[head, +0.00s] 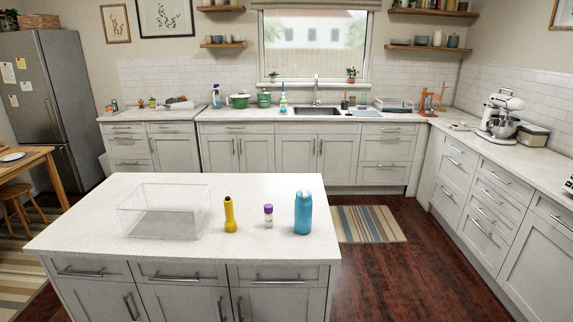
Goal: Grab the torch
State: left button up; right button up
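A yellow torch (230,215) stands upright on the white top of the kitchen island (90,225). It is between a clear, empty-looking open box (165,212) on its left and a small white bottle with a purple cap (268,216) on its right. Nothing touches the torch, and it shows in full. Neither of my grippers is in the head view.
A blue bottle (303,213) stands near the island's right end. A striped rug (367,224) lies on the dark wood floor right of the island. Counters with a sink (318,112) and a stand mixer (500,115) line the back and right walls.

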aim_at(230, 224)
jog(key=u, duration=2)
jog(key=i, duration=1.55)
jog(key=z, duration=1.75)
